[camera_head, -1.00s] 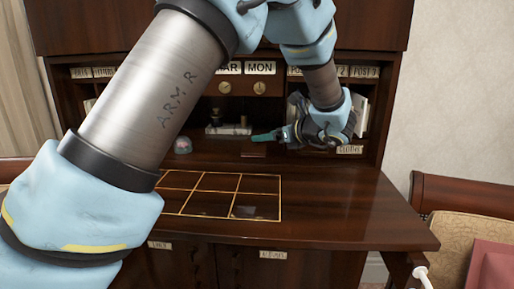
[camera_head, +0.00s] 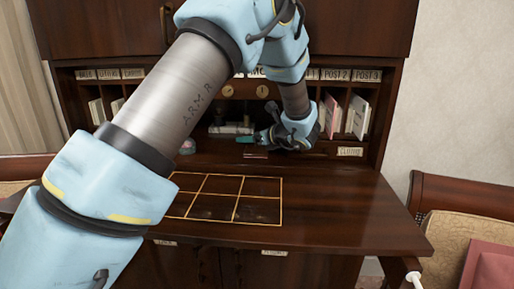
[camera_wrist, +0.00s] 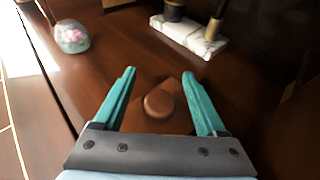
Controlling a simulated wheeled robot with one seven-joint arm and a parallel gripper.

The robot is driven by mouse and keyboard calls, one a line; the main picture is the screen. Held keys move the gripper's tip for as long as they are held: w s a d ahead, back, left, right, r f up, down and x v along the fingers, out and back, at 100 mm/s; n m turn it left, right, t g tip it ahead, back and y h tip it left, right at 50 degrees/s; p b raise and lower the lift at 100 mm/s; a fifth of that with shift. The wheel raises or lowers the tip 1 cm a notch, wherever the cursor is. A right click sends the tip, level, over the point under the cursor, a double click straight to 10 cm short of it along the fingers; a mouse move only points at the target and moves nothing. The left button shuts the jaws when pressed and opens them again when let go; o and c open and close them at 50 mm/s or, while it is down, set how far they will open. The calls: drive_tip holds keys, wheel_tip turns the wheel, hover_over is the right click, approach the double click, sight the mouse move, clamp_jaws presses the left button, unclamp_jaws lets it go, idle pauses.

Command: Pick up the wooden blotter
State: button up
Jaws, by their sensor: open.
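The wooden blotter (camera_wrist: 158,104) is a small brown piece with a round knob on top. In the wrist view it lies on the dark desk between the two teal fingers of my gripper (camera_wrist: 159,73), which is open. The knob sits between the fingers with a gap on each side. In the head view my gripper (camera_head: 246,139) is low over the back of the desk, and the blotter (camera_head: 256,155) shows only as a small brown edge just below the fingers. Its lower part is hard to make out against the wood.
A white marble stand (camera_wrist: 190,38) with dark and brass pieces is just beyond the fingers. A glass paperweight with a pink flower (camera_wrist: 72,37) is to the left. Letter slots (camera_head: 350,115) stand behind right. The desk front (camera_head: 340,215) is clear, with a gold-lined grid (camera_head: 238,186).

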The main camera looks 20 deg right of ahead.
clamp_jaws()
idle(0.4)
drive_tip(key=shift+r, duration=0.1)
